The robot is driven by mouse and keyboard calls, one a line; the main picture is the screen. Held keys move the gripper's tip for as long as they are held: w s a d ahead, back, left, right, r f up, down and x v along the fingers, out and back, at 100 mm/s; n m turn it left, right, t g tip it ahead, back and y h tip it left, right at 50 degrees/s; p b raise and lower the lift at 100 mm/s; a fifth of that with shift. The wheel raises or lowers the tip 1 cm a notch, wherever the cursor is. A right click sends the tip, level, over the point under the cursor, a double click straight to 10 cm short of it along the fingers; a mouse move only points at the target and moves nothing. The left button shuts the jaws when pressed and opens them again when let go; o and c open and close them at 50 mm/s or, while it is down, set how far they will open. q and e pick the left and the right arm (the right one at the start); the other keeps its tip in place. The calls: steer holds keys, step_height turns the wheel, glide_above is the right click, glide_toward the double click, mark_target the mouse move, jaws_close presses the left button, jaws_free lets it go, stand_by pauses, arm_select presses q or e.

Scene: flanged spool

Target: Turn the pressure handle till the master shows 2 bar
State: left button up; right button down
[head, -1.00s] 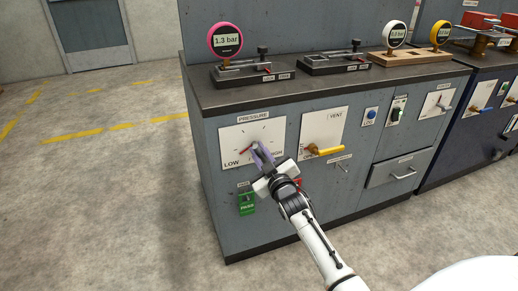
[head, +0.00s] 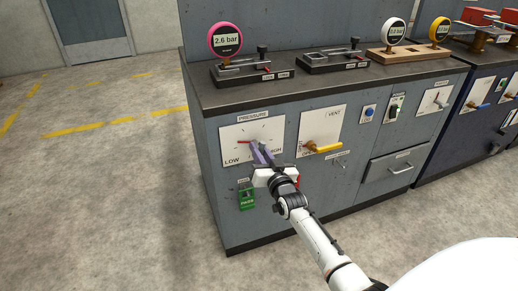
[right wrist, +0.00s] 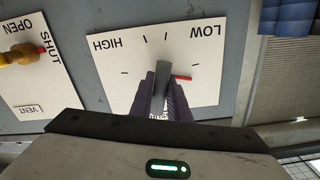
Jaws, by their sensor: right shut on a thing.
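The pressure panel (head: 232,133) is a white plate marked LOW and HIGH on the cabinet front. My right gripper (head: 261,157) is shut on the dark grey pressure handle (right wrist: 162,75) at the dial's middle. The handle's red pointer (head: 243,148) points left and slightly down; it also shows in the right wrist view (right wrist: 184,78), towards the LOW side. The pink-rimmed gauge (head: 226,40) on the bench top reads 2.6 bar; I cannot read a master label on it. The gripper partly hides the handle. My left gripper is not in view.
The vent panel (head: 325,122) with its yellow handle (head: 327,148) is just right of the pressure panel. White (head: 392,30) and yellow (head: 439,32) gauges stand on a wooden block. The floor at left is open.

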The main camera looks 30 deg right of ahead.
steer(key=shift+s+f, duration=0.1)
steer(key=shift+f, duration=0.2)
steer(key=c, duration=1.7)
jaws_free()
steer(key=shift+m, duration=0.3)
steer(key=shift+o, duration=0.2)
steer(key=shift+r, duration=0.15)
steer(key=shift+s+a, duration=0.15)
steer(key=shift+s, duration=0.25)
steer(key=p+v, duration=0.2)
steer(key=v, duration=0.7)
steer(key=shift+s, duration=0.25)
